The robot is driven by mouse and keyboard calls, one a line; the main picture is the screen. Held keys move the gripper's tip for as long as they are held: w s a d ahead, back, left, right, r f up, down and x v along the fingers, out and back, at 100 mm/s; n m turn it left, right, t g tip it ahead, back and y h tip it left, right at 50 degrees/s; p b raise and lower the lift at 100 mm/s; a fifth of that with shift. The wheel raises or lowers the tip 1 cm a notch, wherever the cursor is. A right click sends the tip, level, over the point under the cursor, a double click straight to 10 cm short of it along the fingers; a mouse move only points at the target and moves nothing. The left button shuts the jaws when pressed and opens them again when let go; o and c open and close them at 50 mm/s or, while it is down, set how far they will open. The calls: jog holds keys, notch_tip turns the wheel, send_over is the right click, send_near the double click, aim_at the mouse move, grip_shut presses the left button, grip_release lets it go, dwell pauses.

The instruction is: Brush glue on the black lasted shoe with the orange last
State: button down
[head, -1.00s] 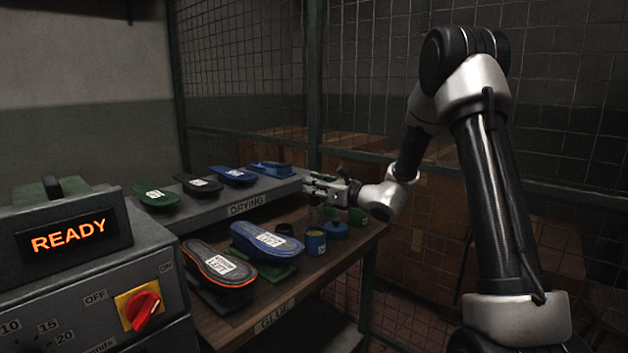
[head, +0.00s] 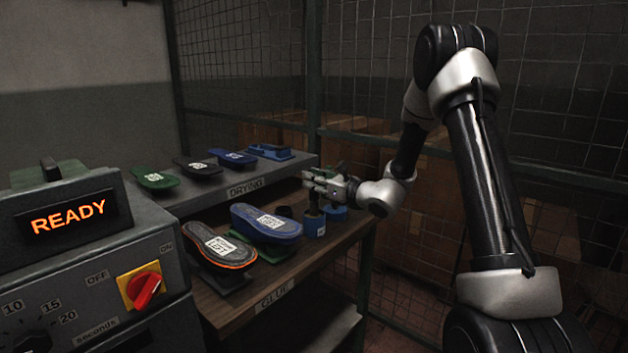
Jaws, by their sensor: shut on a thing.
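The black lasted shoe with the orange last (head: 218,248) lies sole up on the bench at its near left, with a white label reading LEFT on it. My gripper (head: 314,181) is at the far right of the bench, shut on a dark upright brush (head: 314,203). The brush hangs down over the blue glue pot (head: 315,226). Its lower end seems to be at or inside the pot's mouth; the bristles are hidden. My gripper is apart from the black shoe, beyond it and to its right.
A blue lasted shoe (head: 268,221) stands right beside the black one. Another blue pot (head: 337,213) and a dark pot (head: 284,212) flank the glue pot. The drying shelf (head: 218,192) holds several soles behind. The press (head: 90,265) reads READY at left; wire mesh closes the back.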

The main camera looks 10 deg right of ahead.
jog(key=shift+f, duration=0.6)
dwell(1.4)
jog(key=shift+r, duration=3.7)
